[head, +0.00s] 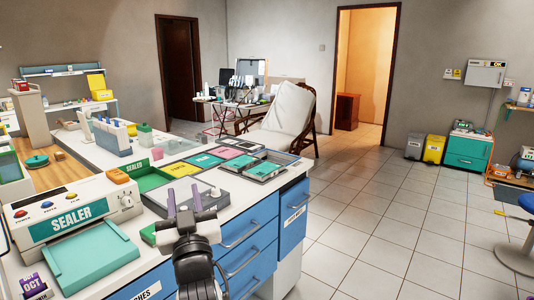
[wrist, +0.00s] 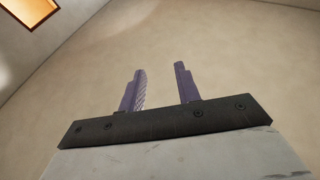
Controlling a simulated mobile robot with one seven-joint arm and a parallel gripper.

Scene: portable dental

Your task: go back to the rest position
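My gripper (head: 184,202) shows in the head view above the near right part of the counter, in front of a grey box. Its two purple fingers stand apart and point upward, with nothing between them. The wrist view also shows my gripper (wrist: 160,88) with its fingers spread and empty, against a bare beige wall (wrist: 215,45). My black arm rises from the bottom of the head view below it.
The white counter (head: 118,188) with blue drawers (head: 250,240) holds a sealer (head: 75,220), a grey box (head: 208,198) and coloured trays (head: 203,160). A reclined chair (head: 288,112) stands behind.

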